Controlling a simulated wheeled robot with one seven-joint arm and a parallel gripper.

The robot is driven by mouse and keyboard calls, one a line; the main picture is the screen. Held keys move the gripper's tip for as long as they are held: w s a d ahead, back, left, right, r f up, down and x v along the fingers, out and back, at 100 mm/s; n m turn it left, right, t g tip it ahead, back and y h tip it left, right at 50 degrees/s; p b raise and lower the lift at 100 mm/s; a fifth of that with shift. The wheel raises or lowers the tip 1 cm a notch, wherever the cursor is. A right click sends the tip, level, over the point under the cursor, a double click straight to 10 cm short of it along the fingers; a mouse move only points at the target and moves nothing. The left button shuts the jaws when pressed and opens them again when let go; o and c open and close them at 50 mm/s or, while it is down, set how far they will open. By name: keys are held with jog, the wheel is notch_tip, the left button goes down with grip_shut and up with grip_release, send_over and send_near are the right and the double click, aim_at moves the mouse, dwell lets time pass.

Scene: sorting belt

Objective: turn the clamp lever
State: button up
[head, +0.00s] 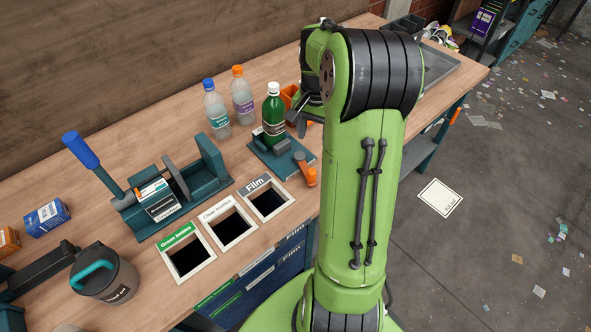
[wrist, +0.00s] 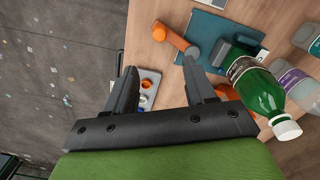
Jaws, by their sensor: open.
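The clamp lever (head: 305,170) is a short grey arm with an orange end, at the front right corner of a teal base plate (head: 262,150). In the wrist view the lever (wrist: 176,38) lies ahead of the fingertips, orange end to the left. A green bottle (head: 273,115) with a white cap stands on the plate; it also shows in the wrist view (wrist: 262,92). My gripper (wrist: 160,75) is open and empty, apart from the lever. In the head view my arm partly hides it, and its dark fingers show just right of the bottle.
Two clear bottles, one blue-capped (head: 216,108) and one orange-capped (head: 243,95), stand behind the plate. A teal press with a blue handle (head: 80,150) is left. Three labelled openings, including Film (head: 268,202), lie in front. An orange bin (head: 289,95) is close behind my gripper.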

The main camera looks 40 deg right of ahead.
aim_at(312, 171)
notch_tip(312, 171, down, 16)
jog(key=b, duration=0.3)
jog(key=shift+s+r, duration=0.1)
jog(key=shift+r, duration=0.05)
jog(key=shift+c, duration=0.2)
grip_shut()
